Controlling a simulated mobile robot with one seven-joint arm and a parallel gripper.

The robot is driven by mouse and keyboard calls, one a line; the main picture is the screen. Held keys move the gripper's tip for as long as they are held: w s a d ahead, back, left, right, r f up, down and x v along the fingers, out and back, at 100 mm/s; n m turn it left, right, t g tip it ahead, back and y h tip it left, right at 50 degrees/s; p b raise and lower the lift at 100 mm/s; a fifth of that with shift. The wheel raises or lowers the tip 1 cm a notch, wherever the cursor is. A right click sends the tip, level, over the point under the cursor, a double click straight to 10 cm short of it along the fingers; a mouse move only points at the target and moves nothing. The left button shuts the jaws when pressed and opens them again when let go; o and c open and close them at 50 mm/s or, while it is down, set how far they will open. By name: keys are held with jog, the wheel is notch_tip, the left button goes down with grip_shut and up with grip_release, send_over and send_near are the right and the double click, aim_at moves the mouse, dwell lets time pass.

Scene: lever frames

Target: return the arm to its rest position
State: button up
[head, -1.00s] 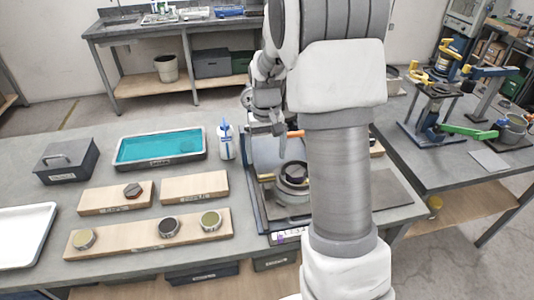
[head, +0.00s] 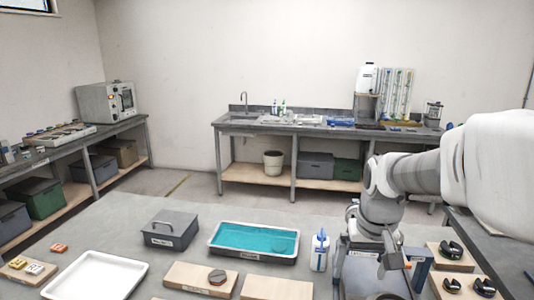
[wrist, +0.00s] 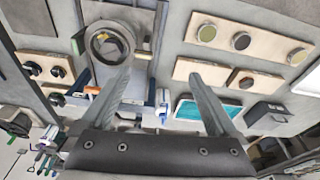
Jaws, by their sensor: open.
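My gripper (wrist: 165,95) is open in the wrist view, with its two grey fingers spread apart and nothing between them. It hangs above the workbench (head: 110,225). In the head view my arm reaches in from the right edge, and its end points down near the bench's front right; the fingers are hard to make out there. Below it in the wrist view is a grey machine with a round clamp ring (wrist: 110,43) on a blue-edged base. The fingers are apart from it.
A teal-filled tray (head: 285,259), a white bottle (head: 320,250), a lidded grey box (head: 170,230), and a white tray (head: 97,277) stand on the bench. Wooden boards (head: 278,288) lie in front. Black knobs sit on boards at right. A sink bench (head: 235,128) stands behind.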

jog(key=s+a+r+t, duration=0.1)
jog(key=s+a+r, duration=0.1)
jog(key=s, duration=0.5)
jog(key=s+a+r+n+t, duration=0.1)
jog(key=s+a+r+t, duration=0.1)
jog(key=s, duration=0.6)
jog(key=shift+s+a+r, duration=0.15)
jog(key=shift+a+r, duration=0.2)
jog(key=shift+r, duration=0.15)
